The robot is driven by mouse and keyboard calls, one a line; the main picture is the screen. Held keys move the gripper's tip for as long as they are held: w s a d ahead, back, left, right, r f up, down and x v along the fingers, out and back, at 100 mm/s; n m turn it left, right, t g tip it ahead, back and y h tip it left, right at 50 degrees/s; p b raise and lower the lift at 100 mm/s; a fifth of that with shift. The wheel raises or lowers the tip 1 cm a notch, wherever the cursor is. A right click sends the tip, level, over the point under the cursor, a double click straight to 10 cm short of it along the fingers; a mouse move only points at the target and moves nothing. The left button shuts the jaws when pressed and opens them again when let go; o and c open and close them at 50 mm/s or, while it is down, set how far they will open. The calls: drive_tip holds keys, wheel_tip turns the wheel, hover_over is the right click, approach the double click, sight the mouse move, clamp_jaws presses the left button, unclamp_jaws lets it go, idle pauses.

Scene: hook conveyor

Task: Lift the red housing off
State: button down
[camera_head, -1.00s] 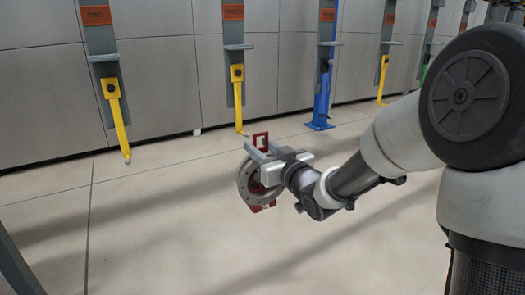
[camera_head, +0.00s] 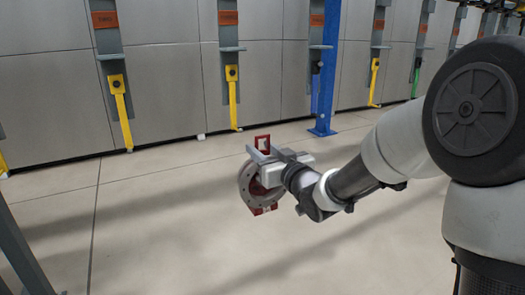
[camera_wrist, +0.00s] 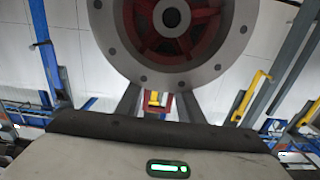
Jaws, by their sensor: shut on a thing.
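The red housing (camera_head: 262,141) with its round grey flange ring (camera_head: 246,190) hangs in the air in front of my arm in the head view. Red parts show above, inside and below the ring. My gripper (camera_head: 262,160) is shut on it from the right side, and no hook touches it. In the wrist view the grey ring (camera_wrist: 228,58) and the red spoked inside of the housing (camera_wrist: 165,45) fill the top middle. The two fingers reach up to the ring's lower edge; their exact contact is partly hidden.
Yellow hooks (camera_head: 121,105) (camera_head: 233,98) hang from grey carriers in a row along the panelled wall. A blue column (camera_head: 326,70) stands among them. A dark grey post (camera_head: 22,250) is at the lower left. The floor around the housing is clear.

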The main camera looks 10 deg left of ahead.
drive_tip(key=shift+f+b, duration=0.3)
drive_tip(key=shift+b, duration=0.25)
drive_tip(key=v, duration=0.6)
drive_tip(key=shift+s+d, duration=0.15)
drive_tip(key=shift+s, duration=0.05)
idle(0.9)
drive_tip(key=v, duration=0.7)
drive_tip(key=shift+p, duration=0.3)
